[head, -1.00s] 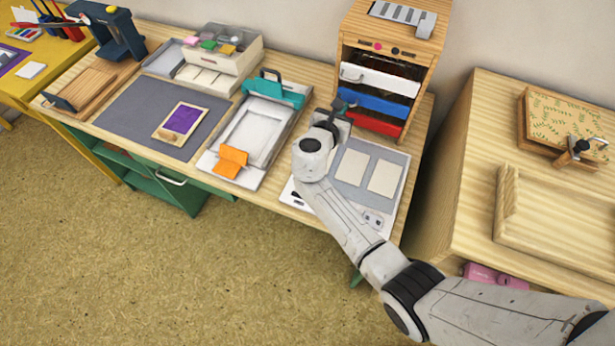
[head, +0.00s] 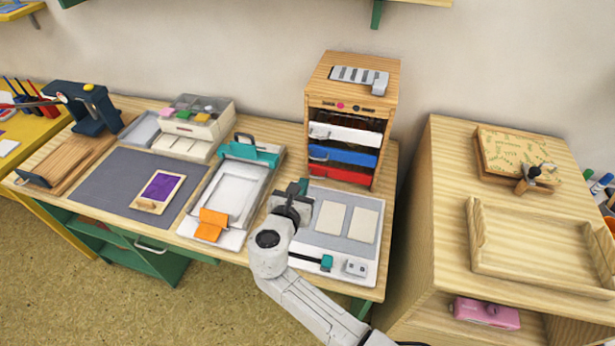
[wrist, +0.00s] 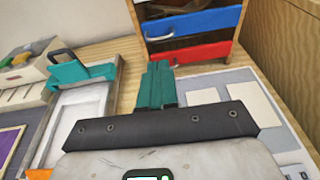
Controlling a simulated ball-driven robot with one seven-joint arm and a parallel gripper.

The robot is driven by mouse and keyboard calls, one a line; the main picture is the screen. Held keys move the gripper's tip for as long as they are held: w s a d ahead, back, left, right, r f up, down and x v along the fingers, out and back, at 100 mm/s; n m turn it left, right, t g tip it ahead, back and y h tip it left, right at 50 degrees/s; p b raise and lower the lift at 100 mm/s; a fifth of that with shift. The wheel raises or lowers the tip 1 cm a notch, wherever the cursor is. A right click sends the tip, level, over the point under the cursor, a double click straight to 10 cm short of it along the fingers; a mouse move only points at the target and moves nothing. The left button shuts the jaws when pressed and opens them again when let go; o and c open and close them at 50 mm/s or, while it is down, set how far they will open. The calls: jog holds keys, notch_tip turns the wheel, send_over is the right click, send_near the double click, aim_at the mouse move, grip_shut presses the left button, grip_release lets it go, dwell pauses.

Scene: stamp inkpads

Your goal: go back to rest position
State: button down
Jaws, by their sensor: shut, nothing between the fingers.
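My gripper (head: 302,187) is above the left part of the white and grey board with two cream cards (head: 346,222), in front of the small drawer cabinet. In the wrist view its teal fingers (wrist: 156,86) are together with nothing between them. They point toward the cabinet's red drawer (wrist: 202,52). My arm reaches in from the bottom of the head view. It hides part of the board's left side.
A drawer cabinet (head: 315,92) stands behind the board. A white tray with a teal clamp (head: 252,153) and an orange piece (head: 211,224) lies to the left. A purple inkpad (head: 160,188) lies on a grey mat (head: 105,183). A wooden side table (head: 445,190) stands right.

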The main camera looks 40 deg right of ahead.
jog(key=shift+v, duration=1.55)
jog(key=s+d+f+m+g+y, duration=0.1)
jog(key=s+f+m+g+y, duration=0.1)
jog(key=s+m, duration=0.3)
jog(key=s+d+f+m+g+y, duration=0.1)
jog(key=s+f+m+g+y, duration=0.1)
jog(key=s+f+m, duration=0.2)
jog(key=s+d+f+m+g+y, duration=0.2)
jog(key=s+m, duration=0.4)
jog(key=s, duration=0.3)
jog(key=shift+s+d+f+m, duration=0.1)
jog(key=shift+s+f+m, duration=0.05)
jog(key=shift+f+m, duration=0.3)
jog(key=s+a+m+y, duration=0.2)
jog(key=s+m+y, duration=0.1)
jog(key=s, duration=0.3)
jog(key=s+a+m+g+y, duration=0.1)
jog(key=s+a+m+y, duration=0.2)
jog(key=s+m, duration=0.3)
jog(key=shift+r+g+y, duration=0.3)
